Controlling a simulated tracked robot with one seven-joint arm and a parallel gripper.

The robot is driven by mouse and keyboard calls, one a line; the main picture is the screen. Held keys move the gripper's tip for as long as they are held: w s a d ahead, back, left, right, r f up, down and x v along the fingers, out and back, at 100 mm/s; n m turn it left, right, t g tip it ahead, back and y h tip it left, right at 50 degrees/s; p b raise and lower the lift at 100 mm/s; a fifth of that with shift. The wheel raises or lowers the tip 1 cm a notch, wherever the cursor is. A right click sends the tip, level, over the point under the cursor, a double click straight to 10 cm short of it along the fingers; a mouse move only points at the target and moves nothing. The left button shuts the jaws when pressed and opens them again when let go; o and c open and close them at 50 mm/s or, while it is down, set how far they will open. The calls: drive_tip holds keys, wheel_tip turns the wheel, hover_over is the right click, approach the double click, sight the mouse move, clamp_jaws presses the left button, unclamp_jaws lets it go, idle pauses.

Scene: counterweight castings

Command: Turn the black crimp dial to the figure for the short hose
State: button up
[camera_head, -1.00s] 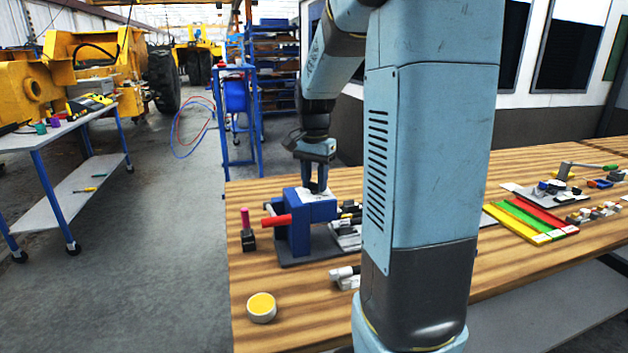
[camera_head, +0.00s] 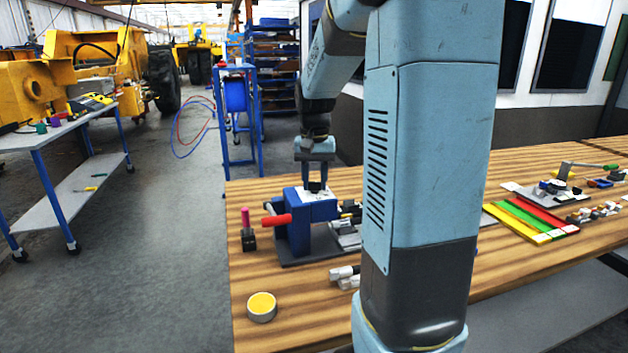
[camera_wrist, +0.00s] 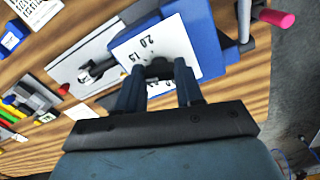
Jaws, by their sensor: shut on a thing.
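The blue crimp press (camera_head: 296,240) stands near the left end of the wooden bench. On its top is a white scale plate (camera_wrist: 178,40), where the wrist view shows the figures 2.0 and 1.5. I cannot make out where the dial's mark points. I cannot tell which piece is the short hose.
A red handle (camera_head: 277,220) sticks out of the press's left side. A dark block with a pink-topped peg (camera_head: 246,219) stands to its left, and a yellow-topped round button (camera_head: 261,306) nearer. Red, green and yellow strips (camera_head: 527,217) lie farther right. My arm hides the bench's middle.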

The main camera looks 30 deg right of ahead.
sight(314, 182)
drive_tip(key=shift+n, duration=1.5)
drive_tip(key=shift+w, duration=0.1)
drive_tip(key=o, duration=1)
drive_tip(key=shift+o, duration=0.2)
wheel_tip(314, 182, up, 14)
drive_tip(key=shift+f, duration=0.15)
drive_tip(key=shift+a, duration=0.1)
